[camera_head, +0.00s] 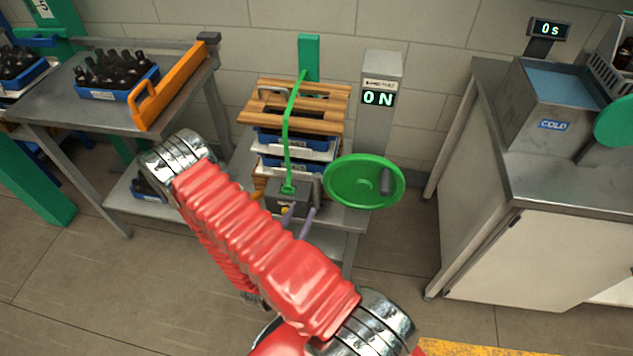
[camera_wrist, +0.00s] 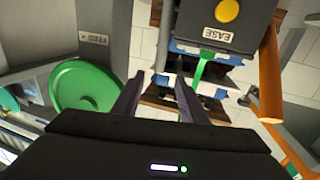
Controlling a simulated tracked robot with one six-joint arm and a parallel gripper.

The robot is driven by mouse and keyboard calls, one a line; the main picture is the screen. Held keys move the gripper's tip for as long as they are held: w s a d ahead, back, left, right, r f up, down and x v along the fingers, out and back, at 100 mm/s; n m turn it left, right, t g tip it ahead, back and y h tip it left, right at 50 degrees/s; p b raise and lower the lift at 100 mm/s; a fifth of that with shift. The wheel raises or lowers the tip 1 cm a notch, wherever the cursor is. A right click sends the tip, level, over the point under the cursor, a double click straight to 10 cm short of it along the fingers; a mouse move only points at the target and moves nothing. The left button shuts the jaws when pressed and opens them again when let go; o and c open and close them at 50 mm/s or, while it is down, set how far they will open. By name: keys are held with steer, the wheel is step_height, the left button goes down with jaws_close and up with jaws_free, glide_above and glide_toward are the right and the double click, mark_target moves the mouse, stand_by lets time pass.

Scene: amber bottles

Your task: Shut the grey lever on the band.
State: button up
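A green band (camera_head: 287,135) runs down over a stack of crates. It meets a dark grey box (camera_head: 289,196), which carries a yellow button and an EASE label. In the wrist view, this box (camera_wrist: 220,25) is close, with a piece of green band (camera_wrist: 204,66) below it. A narrow grey bar (camera_wrist: 165,38) beside the box may be the lever; I cannot tell whether it is open or shut. My gripper (camera_head: 298,213) is in front of the box, its two purple fingers apart. In the wrist view, my gripper (camera_wrist: 160,86) is open, with nothing held between the fingertips.
A green wheel (camera_head: 350,181) with a dark knob is right of the stack. A wooden lid (camera_head: 267,97) tops the crates. A post (camera_head: 378,125) shows ON. A table (camera_head: 50,105) with bottles and an orange rail (camera_head: 170,85) is left; a steel counter (camera_head: 540,190) is right.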

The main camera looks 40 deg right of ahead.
mark_target(315, 184)
steer(key=shift+x, duration=6.95)
steer(key=shift+w, duration=0.1)
steer(key=shift+c, duration=0.4)
jaws_close()
steer(key=shift+a+f, duration=0.1)
steer(key=shift+a, duration=0.25)
steer(key=shift+d, duration=0.2)
